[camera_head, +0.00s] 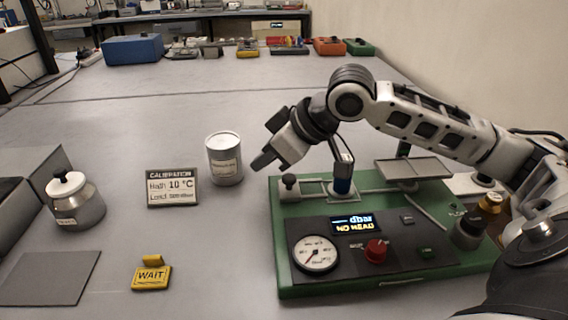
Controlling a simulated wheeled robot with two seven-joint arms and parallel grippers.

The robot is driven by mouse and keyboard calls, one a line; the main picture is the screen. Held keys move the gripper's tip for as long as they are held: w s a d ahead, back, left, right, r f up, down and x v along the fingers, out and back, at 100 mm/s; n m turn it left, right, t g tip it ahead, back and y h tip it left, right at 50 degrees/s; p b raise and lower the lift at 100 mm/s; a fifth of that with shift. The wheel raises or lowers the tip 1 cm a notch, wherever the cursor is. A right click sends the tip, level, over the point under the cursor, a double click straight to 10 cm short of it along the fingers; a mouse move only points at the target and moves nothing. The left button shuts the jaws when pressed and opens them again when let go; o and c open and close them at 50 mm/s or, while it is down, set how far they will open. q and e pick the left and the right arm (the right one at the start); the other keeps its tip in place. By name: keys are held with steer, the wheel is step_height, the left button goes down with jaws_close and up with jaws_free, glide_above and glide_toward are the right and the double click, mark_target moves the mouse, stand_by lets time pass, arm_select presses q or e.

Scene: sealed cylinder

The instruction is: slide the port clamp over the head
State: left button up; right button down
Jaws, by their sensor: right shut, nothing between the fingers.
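A green test bench (290,275) stands at the right. A blue-ended cylinder with a cable (342,186), which looks like the head, stands upright near its back left. A pale flat piece beside a black knob (289,187) may be the port clamp; I cannot tell its exact shape. The display (353,223) reads "dbar" and "NO HEAD". My right gripper (264,161) is shut and empty, above and left of the bench's back corner, apart from the head. A white lidded can (224,158) stands left of it. My left gripper is out of view.
The bench carries a gauge (316,254), a red knob (376,250) and a raised grey plate (412,168). To the left are a calibration sign (173,188), a yellow WAIT sign (151,275), a metal pot (75,202) and a grey mat (48,280). The table's middle back is clear.

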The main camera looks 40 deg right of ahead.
mark_target(285, 175)
steer(key=shift+s+d+f, duration=0.2)
steer(key=shift+s+d, duration=0.25)
steer(key=shift+s, duration=0.15)
steer(key=s+b, duration=0.1)
steer(key=b, duration=0.2)
steer(key=shift+d+f, duration=0.35)
steer(key=shift+s+d+b, duration=0.15)
steer(key=shift+s+b, duration=0.15)
steer(key=shift+b, duration=0.3)
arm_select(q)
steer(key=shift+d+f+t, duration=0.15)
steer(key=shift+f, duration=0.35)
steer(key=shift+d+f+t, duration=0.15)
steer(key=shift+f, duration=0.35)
arm_select(e)
steer(key=shift+s+r, duration=0.15)
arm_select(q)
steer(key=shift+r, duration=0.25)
arm_select(e)
steer(key=shift+r, duration=0.1)
